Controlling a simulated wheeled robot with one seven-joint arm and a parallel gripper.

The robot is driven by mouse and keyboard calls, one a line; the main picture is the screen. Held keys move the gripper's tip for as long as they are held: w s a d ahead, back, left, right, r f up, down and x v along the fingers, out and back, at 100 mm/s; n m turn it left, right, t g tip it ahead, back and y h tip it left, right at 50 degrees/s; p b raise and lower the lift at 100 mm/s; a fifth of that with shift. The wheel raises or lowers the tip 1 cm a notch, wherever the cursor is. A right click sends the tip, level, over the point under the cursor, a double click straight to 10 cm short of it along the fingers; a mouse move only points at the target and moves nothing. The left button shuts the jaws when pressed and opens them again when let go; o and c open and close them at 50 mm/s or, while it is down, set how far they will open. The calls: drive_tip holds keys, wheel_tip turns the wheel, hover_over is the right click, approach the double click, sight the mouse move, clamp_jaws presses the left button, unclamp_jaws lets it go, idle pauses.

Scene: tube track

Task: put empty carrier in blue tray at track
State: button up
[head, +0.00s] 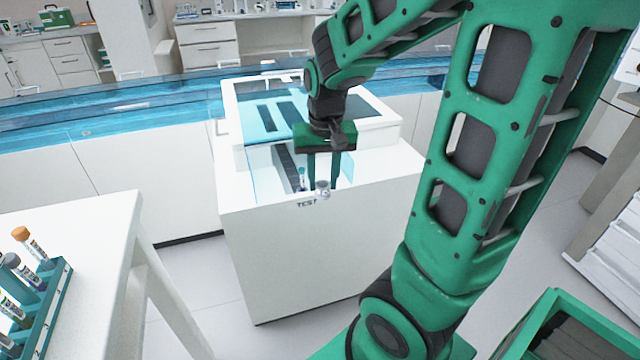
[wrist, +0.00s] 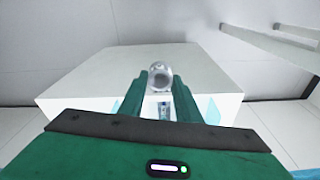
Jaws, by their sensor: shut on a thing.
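My gripper (head: 323,182) is over the front of the white cabinet marked TEST, fingers pointing down. Its two green fingers are shut on a small clear-grey round carrier (head: 323,189), which sits between the fingertips. The carrier also shows in the wrist view (wrist: 160,76) as a glassy rounded piece. I cannot tell if it touches the cabinet top. A small upright thing (head: 302,178) stands just left of the fingers by a dark slot. The track (head: 140,108) runs behind under blue glass. I cannot make out a blue tray.
The white TEST cabinet (head: 300,265) has a raised glazed top with dark slots. A white table (head: 70,240) at left bears a teal rack (head: 52,300) of capped tubes. A green-rimmed bin (head: 590,325) is at lower right. Open floor lies between table and cabinet.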

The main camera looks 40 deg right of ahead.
drive_tip(key=shift+r, duration=2.5)
